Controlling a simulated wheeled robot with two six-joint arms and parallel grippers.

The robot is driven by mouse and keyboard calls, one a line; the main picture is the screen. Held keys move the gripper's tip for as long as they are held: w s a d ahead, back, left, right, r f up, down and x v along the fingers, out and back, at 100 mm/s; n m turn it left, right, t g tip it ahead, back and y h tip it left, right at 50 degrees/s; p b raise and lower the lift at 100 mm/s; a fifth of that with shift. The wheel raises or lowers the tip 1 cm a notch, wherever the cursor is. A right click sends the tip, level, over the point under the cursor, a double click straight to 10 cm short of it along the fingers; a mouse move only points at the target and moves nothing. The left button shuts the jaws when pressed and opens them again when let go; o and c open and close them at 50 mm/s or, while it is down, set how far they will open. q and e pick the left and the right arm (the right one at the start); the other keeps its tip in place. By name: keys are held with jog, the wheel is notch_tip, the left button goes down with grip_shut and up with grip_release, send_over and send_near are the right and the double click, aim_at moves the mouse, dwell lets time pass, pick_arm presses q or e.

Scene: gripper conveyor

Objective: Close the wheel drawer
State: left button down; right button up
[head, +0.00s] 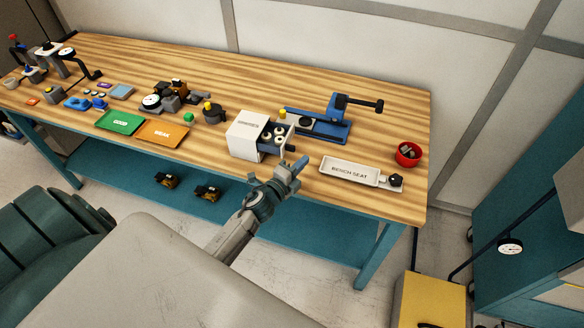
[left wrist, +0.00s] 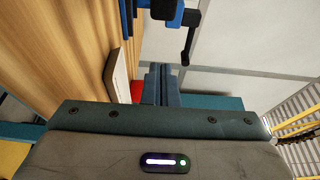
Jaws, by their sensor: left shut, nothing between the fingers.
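The wheel drawer (head: 288,142) stands open, pulled out to the right from a white box (head: 243,139) on the workbench. It is blue, and several pale round wheels (head: 279,132) lie in it. My left gripper (head: 297,167) is shut and empty, just below and right of the drawer's front end in the head view, near the bench's front edge. I cannot tell whether it touches the drawer. In the left wrist view its shut blue fingers (left wrist: 160,84) show, and the drawer cannot be made out there. My right gripper is not in view.
A white "BENCH SEAT" tray (head: 347,173) lies right of the gripper, with a red bowl (head: 408,154) beyond. A blue fixture (head: 325,127) stands behind the drawer. Green (head: 120,122) and orange (head: 163,132) trays lie to the left. Bench is bare between drawer and white tray.

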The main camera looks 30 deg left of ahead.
aim_at(269, 148)
pick_arm(q)
jog(key=w, duration=0.3)
jog(key=shift+w+d+r, duration=0.1)
jog(key=shift+w+d, duration=0.15)
jog(key=a, duration=0.1)
jog(key=s+a, duration=0.1)
jog(key=shift+a, duration=0.4)
jog(key=shift+s+a, duration=0.2)
jog(key=shift+a, duration=0.5)
jog(key=shift+w+d, duration=0.1)
jog(key=a+b, duration=0.1)
jog(key=a, duration=0.1)
jog(key=s+a+b, duration=0.1)
jog(key=a, duration=0.2)
jog(key=a+b, duration=0.2)
jog(key=shift+s+a+f, duration=0.2)
jog(key=shift+s+f, duration=0.15)
jog(key=shift+f, duration=0.05)
jog(key=shift+a+r+b, duration=0.2)
jog(key=shift+a+b, duration=0.15)
jog(key=shift+a, duration=0.15)
jog(key=shift+d+r, duration=0.15)
